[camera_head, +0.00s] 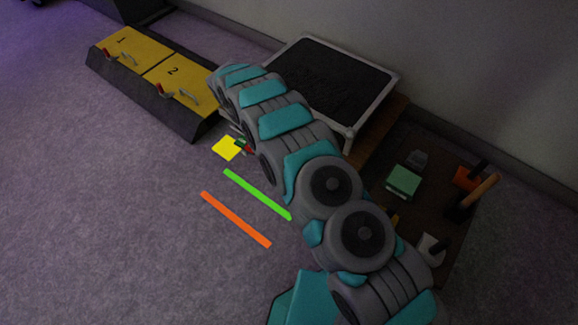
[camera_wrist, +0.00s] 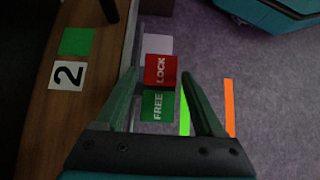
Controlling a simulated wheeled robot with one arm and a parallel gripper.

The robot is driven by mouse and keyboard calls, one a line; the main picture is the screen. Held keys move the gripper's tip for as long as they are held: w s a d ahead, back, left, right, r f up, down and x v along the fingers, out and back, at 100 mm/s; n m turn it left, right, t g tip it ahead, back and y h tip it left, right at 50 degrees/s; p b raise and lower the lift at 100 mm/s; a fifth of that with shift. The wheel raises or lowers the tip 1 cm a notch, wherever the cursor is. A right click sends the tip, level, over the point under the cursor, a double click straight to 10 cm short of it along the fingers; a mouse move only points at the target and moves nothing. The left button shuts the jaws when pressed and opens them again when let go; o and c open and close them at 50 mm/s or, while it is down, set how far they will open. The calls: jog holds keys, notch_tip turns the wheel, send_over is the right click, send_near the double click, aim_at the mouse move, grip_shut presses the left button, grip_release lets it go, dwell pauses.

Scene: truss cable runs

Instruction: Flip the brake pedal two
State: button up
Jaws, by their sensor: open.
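In the wrist view a rocker-like pedal has a red half marked LOCK (camera_wrist: 160,71) and a green half marked FREE (camera_wrist: 158,105). It lies beside a wooden edge that carries a white label "2" (camera_wrist: 67,76) and a green square (camera_wrist: 76,41). My gripper (camera_wrist: 158,72) is open, with one green finger on each side of the pedal in the picture and nothing held. I cannot tell whether the fingers touch it or how the pedal is tilted. In the head view a small red and green piece (camera_head: 244,146) shows beside my arm; my gripper is not clear there.
Yellow lids numbered 1 (camera_head: 122,42) and 2 (camera_head: 174,73) sit in a dark frame at upper left. A black panel in a pale frame (camera_head: 302,40) stands behind my arm. Green (camera_head: 257,194) and orange (camera_head: 236,220) strips lie on open carpet. A low table (camera_head: 425,208) holds items at right.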

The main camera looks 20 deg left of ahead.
jog(key=v, duration=0.6)
jog(key=shift+r, duration=0.15)
dwell(0.5)
